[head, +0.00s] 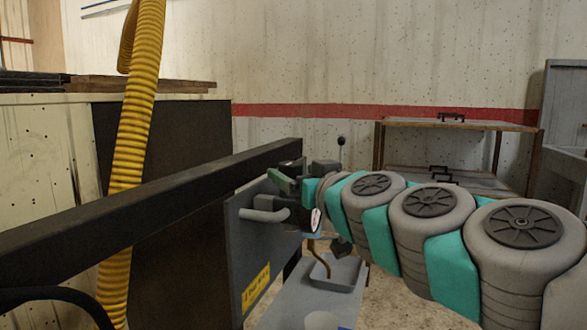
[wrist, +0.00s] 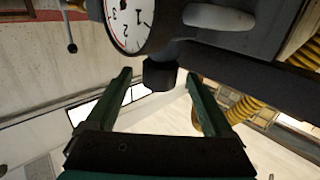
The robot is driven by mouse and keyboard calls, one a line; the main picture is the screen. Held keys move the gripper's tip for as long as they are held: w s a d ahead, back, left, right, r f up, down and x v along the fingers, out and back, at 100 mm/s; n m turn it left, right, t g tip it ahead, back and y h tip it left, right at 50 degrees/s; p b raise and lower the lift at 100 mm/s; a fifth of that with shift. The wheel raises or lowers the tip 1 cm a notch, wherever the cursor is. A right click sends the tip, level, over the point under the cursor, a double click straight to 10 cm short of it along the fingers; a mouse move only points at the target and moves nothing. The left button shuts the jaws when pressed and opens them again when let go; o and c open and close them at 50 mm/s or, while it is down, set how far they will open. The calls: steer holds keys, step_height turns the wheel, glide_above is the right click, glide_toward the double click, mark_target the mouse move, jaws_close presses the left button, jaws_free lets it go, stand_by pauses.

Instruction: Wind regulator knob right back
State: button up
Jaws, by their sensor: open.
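The regulator shows in the wrist view as a dark body with a round white gauge (wrist: 130,20). A black knob (wrist: 160,76) sticks out of the body beside the gauge. My gripper (wrist: 158,76) is open, with one dark green finger on each side of the knob and a visible gap to both. I cannot tell how deep the knob sits between the fingers. In the head view my gripper (head: 292,184) is just above the gauge (head: 315,220), and the knob cannot be made out there.
A grey pipe (head: 265,215) leaves the regulator on a grey panel (head: 248,255). A long dark rail (head: 150,200) runs along the left, near a yellow hose (head: 134,130). A grey tray (head: 338,273) lies below. A metal shelf (head: 460,124) stands at the back.

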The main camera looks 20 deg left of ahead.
steer(key=shift+x, duration=1.45)
steer(key=c, duration=1.4)
steer(key=shift+o, duration=0.2)
steer(key=shift+d+f+b, duration=0.1)
steer(key=shift+b, duration=0.25)
